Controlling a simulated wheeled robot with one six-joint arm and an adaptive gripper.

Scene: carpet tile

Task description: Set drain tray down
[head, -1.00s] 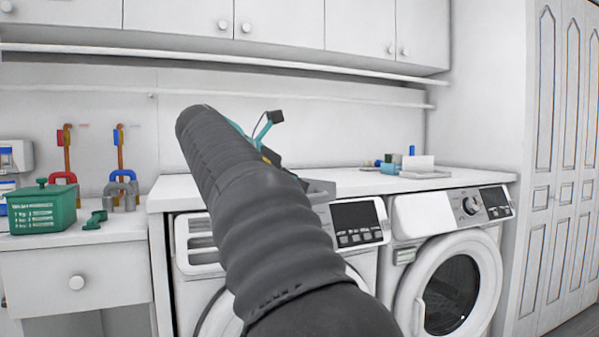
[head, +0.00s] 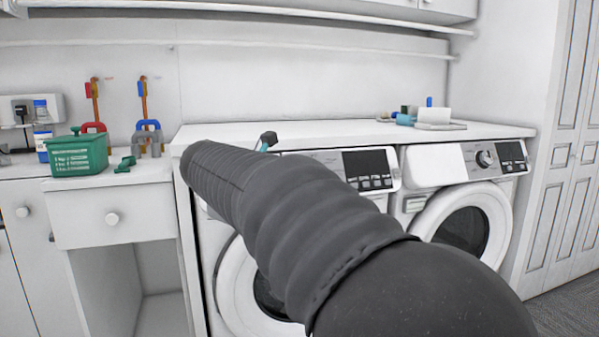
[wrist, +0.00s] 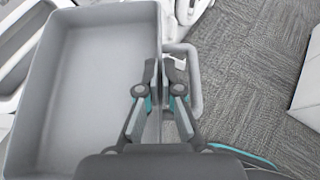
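The drain tray (wrist: 100,100) is a grey, shallow rectangular tray with a looped handle (wrist: 195,95) on its right side in the wrist view. It looks empty. My gripper (wrist: 163,75) has its two fingers on either side of the tray's right wall, beside the handle, and appears shut on it. Carpet shows beyond the handle, and white appliance parts show past the tray's left side. In the head view my dark sleeved arm hides the tray and the fingers; only a small dark tip with teal shows above the arm. I cannot tell the tray's height.
Two white front-loading machines (head: 465,215) stand under a white counter (head: 330,133). A small grey board (head: 440,127) with a white block and other items sits at the counter's right. A green basket (head: 78,157) stands on the left cabinet. The counter's middle is clear.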

